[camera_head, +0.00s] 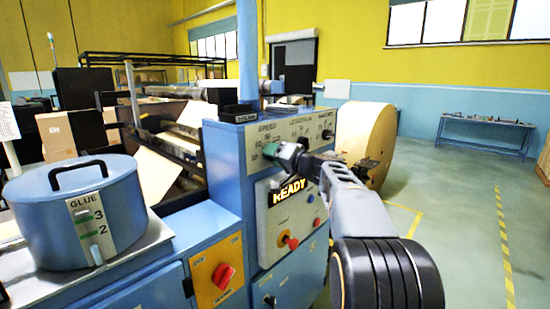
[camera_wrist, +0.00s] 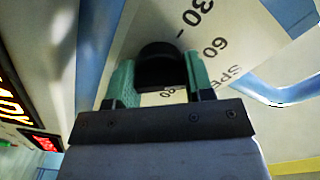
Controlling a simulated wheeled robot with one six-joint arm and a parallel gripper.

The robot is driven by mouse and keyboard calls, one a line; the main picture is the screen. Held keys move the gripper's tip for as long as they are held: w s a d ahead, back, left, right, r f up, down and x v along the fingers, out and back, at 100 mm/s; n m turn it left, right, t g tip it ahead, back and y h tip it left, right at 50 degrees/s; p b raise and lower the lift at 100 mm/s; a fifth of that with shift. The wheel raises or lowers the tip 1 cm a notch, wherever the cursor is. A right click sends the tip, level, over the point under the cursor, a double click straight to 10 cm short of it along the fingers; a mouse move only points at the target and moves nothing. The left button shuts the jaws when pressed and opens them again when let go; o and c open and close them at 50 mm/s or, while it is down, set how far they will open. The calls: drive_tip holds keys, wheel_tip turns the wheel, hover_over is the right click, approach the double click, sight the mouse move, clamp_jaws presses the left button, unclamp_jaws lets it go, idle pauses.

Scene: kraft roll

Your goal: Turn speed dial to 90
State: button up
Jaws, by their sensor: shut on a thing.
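The speed dial is a black round knob (camera_wrist: 160,62) on a pale panel plate in the wrist view. The marks 30 and 60 and part of the word SPEED show beside it, with another mark partly covered near the fingers. My gripper (camera_wrist: 158,82) has its green fingers on both sides of the knob and is shut on it. In the head view my gripper (camera_head: 277,151) is at the SPEED scale (camera_head: 267,127) on the blue console (camera_head: 222,150) and covers the knob. I cannot tell which mark the dial points to.
Other labelled scales (camera_head: 299,124) lie right of the speed scale. Below are a lit READY display (camera_head: 288,191), a red knob (camera_head: 290,241) and a red switch (camera_head: 222,276). A blue glue pot (camera_head: 75,215) stands at left. A big kraft roll (camera_head: 358,137) is behind my arm. Open floor lies right.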

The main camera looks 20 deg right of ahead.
drive_tip(key=m+b, duration=0.1)
drive_tip(key=m, duration=0.2)
drive_tip(key=shift+f, duration=0.1)
drive_tip(key=shift+m+b, duration=0.55)
drive_tip(key=shift+m, duration=1.85)
drive_tip(key=o, duration=0.9)
drive_tip(key=shift+s+d, duration=0.1)
drive_tip(key=b+v, duration=0.4)
drive_tip(key=v, duration=0.9)
drive_tip(key=shift+s, duration=0.3)
